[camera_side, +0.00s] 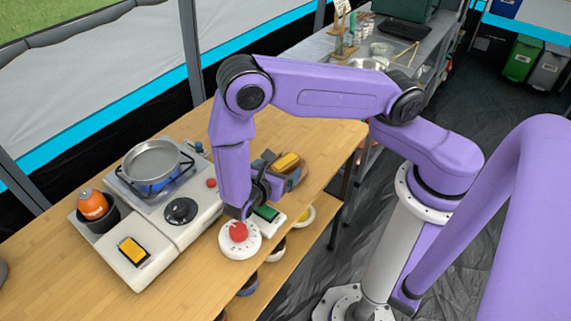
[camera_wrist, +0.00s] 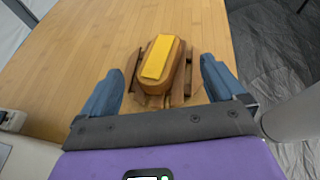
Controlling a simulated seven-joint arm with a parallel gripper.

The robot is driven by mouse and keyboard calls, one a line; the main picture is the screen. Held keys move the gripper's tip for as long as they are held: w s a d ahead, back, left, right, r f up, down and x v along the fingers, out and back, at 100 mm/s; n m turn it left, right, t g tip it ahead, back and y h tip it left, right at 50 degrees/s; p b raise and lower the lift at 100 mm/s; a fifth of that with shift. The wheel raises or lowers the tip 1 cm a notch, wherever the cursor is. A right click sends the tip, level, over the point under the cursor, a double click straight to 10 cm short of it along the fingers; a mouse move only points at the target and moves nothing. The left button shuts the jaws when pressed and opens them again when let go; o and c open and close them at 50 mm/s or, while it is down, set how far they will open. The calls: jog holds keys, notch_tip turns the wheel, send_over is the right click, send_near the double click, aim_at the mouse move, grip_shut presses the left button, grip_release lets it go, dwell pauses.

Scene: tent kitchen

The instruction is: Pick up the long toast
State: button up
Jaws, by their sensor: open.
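The long toast (camera_wrist: 179,82) is a brown, rounded oblong with a yellow slab on top. It sits on a round wooden stand with slats (camera_wrist: 147,99) in the wrist view. In the side view its yellow top (camera_side: 287,162) shows near the table's right edge, with its lower part mostly hidden by my gripper (camera_side: 278,174). In the wrist view my gripper (camera_wrist: 162,70) is open, with one blue-grey finger on each side of the toast. Gaps show between the fingers and the toast, and nothing is held.
A stove with a metal pot (camera_side: 152,160) and an orange item in a dark cup (camera_side: 93,205) stand to the left. A white dial with a red knob (camera_side: 239,233) and a green-topped box (camera_side: 267,213) are close to my gripper. The table's front left (camera_side: 50,275) is largely clear.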

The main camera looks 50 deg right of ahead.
aim_at(283, 164)
jog(key=shift+x, duration=2)
jog(key=shift+r, duration=0.1)
jog(key=shift+c, duration=0.3)
jog(key=c, duration=1.3)
jog(key=shift+r, duration=0.85)
jog(key=s+d+r, duration=0.1)
jog(key=s+r, duration=1)
jog(key=s, duration=0.2)
jog(key=shift+s, duration=0.4)
